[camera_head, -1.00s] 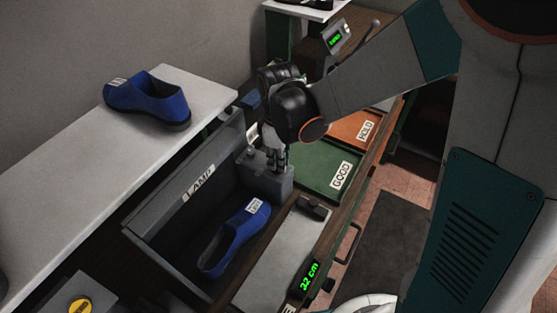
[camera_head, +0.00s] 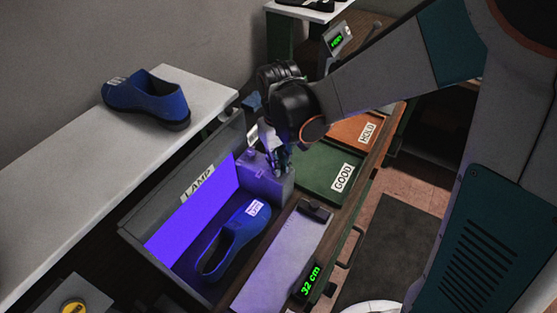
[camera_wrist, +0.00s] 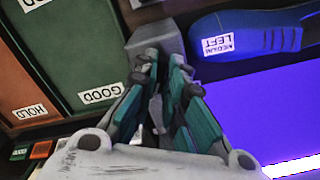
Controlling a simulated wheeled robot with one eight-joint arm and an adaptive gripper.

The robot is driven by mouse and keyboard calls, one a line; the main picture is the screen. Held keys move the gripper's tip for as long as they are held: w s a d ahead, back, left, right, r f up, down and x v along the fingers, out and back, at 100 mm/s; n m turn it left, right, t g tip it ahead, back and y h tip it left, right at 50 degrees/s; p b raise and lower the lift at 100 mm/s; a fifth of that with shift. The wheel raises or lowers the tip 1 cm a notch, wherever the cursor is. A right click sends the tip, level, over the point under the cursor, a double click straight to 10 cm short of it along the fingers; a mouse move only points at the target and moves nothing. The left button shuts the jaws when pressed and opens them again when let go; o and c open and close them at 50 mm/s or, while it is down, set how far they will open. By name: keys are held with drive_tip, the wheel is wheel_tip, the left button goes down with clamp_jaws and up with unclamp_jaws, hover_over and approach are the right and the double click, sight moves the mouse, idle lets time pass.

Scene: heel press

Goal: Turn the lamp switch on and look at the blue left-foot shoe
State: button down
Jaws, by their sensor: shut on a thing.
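A blue shoe (camera_head: 232,240) lies in the grey lamp box, under violet light. In the wrist view its label reads MEDIUM LEFT on the blue shoe (camera_wrist: 255,32). The panel marked LAMP (camera_head: 197,217) glows violet and is lit. The grey switch block (camera_head: 277,187) stands at the box's far right end; it also shows in the wrist view (camera_wrist: 155,36). My gripper (camera_head: 280,167) is down at the top of this block, its fingers (camera_wrist: 163,68) closed in on the lamp switch, which they mostly hide.
Another blue shoe (camera_head: 147,99) stands on the white shelf (camera_head: 70,180) at left. A green GOOD tray (camera_head: 325,168) and an orange HOLD tray (camera_head: 362,129) lie beyond the block. A measuring plate (camera_head: 283,255) with a green 32 cm display (camera_head: 310,281) is in front.

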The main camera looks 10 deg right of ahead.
idle(0.4)
drive_tip(key=c, duration=1.7)
unclamp_jaws()
drive_tip(key=shift+o, duration=0.2)
